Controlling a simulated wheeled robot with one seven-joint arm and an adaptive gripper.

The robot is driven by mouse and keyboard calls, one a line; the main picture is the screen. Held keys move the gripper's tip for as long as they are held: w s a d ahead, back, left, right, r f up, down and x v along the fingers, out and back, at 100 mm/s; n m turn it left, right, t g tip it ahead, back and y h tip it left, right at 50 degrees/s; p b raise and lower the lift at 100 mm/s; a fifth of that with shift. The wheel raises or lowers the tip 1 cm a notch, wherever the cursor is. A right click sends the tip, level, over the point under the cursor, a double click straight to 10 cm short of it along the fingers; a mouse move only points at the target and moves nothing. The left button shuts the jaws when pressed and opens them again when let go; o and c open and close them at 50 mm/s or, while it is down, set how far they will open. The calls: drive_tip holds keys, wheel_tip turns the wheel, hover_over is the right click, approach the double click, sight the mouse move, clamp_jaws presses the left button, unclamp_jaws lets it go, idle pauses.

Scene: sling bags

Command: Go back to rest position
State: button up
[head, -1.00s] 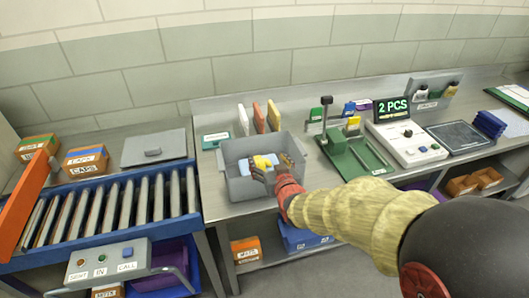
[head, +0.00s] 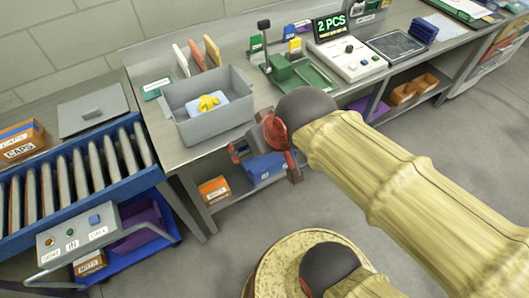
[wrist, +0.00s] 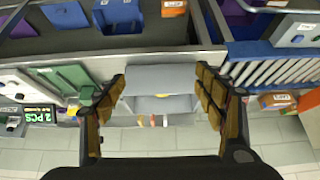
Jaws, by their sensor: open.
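My gripper (head: 266,150) is off the front edge of the workbench, beside and in front of the grey bin. In the wrist view my gripper (wrist: 160,92) shows its two fingers wide apart with nothing between them. The grey bin (head: 219,126) stands on the bench (head: 178,153) and holds a yellow item (head: 208,103) on a light blue and white one. In the wrist view the bin (wrist: 158,75) appears upside down beyond the fingers.
A roller conveyor (head: 75,180) with a control box (head: 80,238) stands at the left. A green fixture (head: 300,75) and a white device (head: 347,58) stand right of the bin. A shelf under the bench holds an orange box (head: 214,190) and a blue bin (head: 265,168). The floor at right is clear.

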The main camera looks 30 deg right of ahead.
drive_tip(key=shift+g, duration=0.5)
drive_tip(key=s, duration=0.4)
drive_tip(key=shift+r, duration=0.1)
idle(0.6)
